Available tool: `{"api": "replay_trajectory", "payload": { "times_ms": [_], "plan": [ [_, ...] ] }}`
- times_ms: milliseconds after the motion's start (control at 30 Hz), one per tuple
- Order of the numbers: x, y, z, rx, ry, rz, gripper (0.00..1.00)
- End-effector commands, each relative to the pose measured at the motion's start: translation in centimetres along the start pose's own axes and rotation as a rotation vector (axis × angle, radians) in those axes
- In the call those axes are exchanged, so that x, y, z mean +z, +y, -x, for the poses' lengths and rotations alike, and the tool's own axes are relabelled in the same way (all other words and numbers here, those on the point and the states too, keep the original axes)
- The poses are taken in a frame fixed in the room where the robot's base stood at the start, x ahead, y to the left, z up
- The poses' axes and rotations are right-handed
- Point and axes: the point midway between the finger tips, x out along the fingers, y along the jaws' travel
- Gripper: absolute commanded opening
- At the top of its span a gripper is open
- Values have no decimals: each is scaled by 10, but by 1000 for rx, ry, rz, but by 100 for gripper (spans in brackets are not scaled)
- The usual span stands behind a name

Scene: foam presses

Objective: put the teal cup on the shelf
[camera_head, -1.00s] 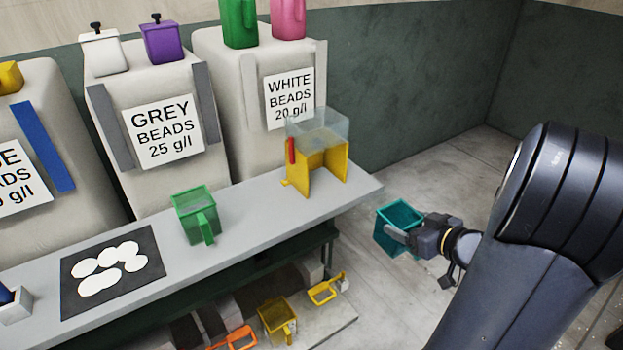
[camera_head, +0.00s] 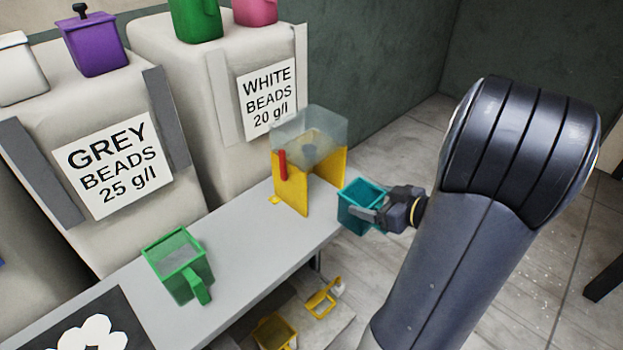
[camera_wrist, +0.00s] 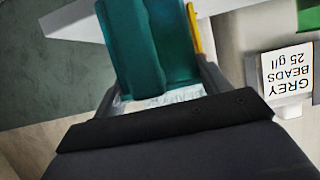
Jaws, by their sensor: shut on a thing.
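The teal cup (camera_head: 360,203) is a square, open-topped cup, held upright just off the right end of the grey bench. My gripper (camera_head: 374,214) is shut on it, coming from the right. In the wrist view the teal cup (camera_wrist: 150,45) fills the upper middle between the fingers (camera_wrist: 160,85). In the head view I cannot tell whether the cup touches the bench edge. The lower shelf (camera_head: 322,325) under the bench shows in part, with a yellow scoop (camera_head: 321,300) and a yellow cup (camera_head: 274,333) on it.
A yellow stand with a clear hopper (camera_head: 308,145) is on the bench (camera_head: 245,262), just left of the cup. Large bead bags stand behind.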

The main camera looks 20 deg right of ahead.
Motion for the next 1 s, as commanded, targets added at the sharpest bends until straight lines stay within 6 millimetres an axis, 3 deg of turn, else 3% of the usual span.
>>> {"api": "replay_trajectory", "payload": {
  "times_ms": [433, 767, 1000],
  "plan": [
    [-37, -2, -89, -6, 1, 3, 49],
    [-48, 0, -116, -1, 1, 0, 49],
    [-63, -2, -151, -5, 1, 2, 49]
  ]
}}
